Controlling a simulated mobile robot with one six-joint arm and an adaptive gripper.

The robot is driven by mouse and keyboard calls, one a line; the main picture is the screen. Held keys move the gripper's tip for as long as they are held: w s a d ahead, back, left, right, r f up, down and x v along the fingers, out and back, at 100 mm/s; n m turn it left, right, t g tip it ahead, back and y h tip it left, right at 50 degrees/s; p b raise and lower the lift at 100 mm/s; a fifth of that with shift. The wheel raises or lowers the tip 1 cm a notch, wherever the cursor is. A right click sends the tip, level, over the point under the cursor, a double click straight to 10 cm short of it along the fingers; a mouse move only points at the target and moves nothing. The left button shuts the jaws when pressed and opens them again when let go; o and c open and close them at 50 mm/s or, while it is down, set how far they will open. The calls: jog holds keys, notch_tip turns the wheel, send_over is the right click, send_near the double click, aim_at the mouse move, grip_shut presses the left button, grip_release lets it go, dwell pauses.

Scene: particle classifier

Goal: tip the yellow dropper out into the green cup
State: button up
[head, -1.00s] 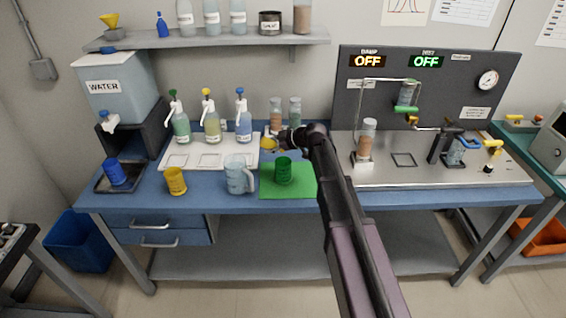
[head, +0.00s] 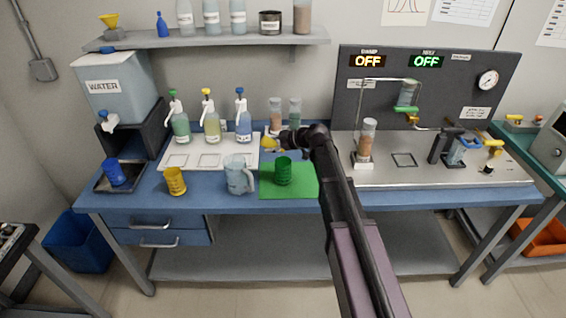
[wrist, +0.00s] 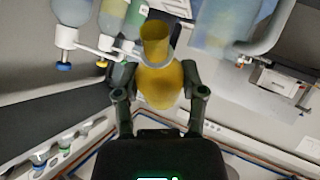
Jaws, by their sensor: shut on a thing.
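The green cup (head: 283,171) stands upright on the green mat (head: 265,191) near the front edge of the bench. My gripper (head: 283,142) is shut on the yellow dropper (head: 271,145), just above and behind the cup, slightly to its left, in the head view. In the wrist view the round yellow dropper bulb (wrist: 160,85) sits between the two fingers of my gripper (wrist: 158,93), and its narrower neck points to the top. The bottles hang upside down there, so my wrist is rolled over. The cup cannot be made out in the wrist view.
A clear mug (head: 239,175) and a yellow cup (head: 175,181) stand left of the mat. Pump bottles (head: 212,125) stand on the white tray behind. Two vials (head: 276,114) are behind my gripper. The machine plate (head: 440,172) is to the right.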

jog(key=shift+d+r+y+b, duration=0.25)
jog(key=shift+y+b, duration=0.45)
dwell(2.0)
dwell(0.9)
jog(key=shift+a+h+p, duration=0.3)
jog(key=shift+h+p, duration=0.5)
jog(key=shift+p, duration=0.15)
jog(key=shift+a+f+h+p, duration=0.25)
jog(key=shift+f+h+p, duration=0.2)
jog(key=shift+h+p, duration=0.25)
jog(key=shift+f, duration=0.15)
jog(key=shift+a+f+n+h, duration=0.15)
jog(key=shift+n+h, duration=0.25)
jog(key=shift+h, duration=0.1)
